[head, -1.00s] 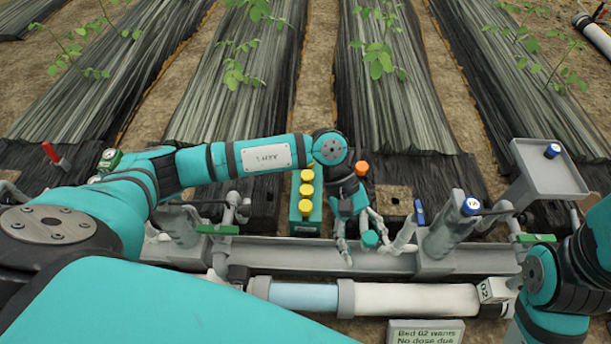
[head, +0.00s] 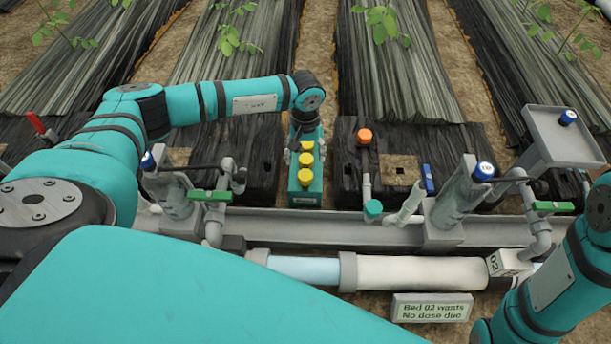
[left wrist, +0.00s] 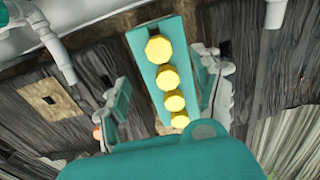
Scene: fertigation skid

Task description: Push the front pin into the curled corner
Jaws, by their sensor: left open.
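The frontmost yellow top (head: 304,177) is nearest the rail. My left gripper (head: 305,145) is over the back of the block, its fingers at either side. In the left wrist view the open fingers (left wrist: 163,80) straddle the teal block (left wrist: 150,75), with the yellow tops (left wrist: 168,77) between them. Nothing is gripped. Black bed film (head: 352,180) lies beside the block; I cannot make out a curled corner. My right gripper is out of view.
A grey rail (head: 340,227) and white pipe (head: 415,272) run in front. A grey tray (head: 555,150) stands at right.

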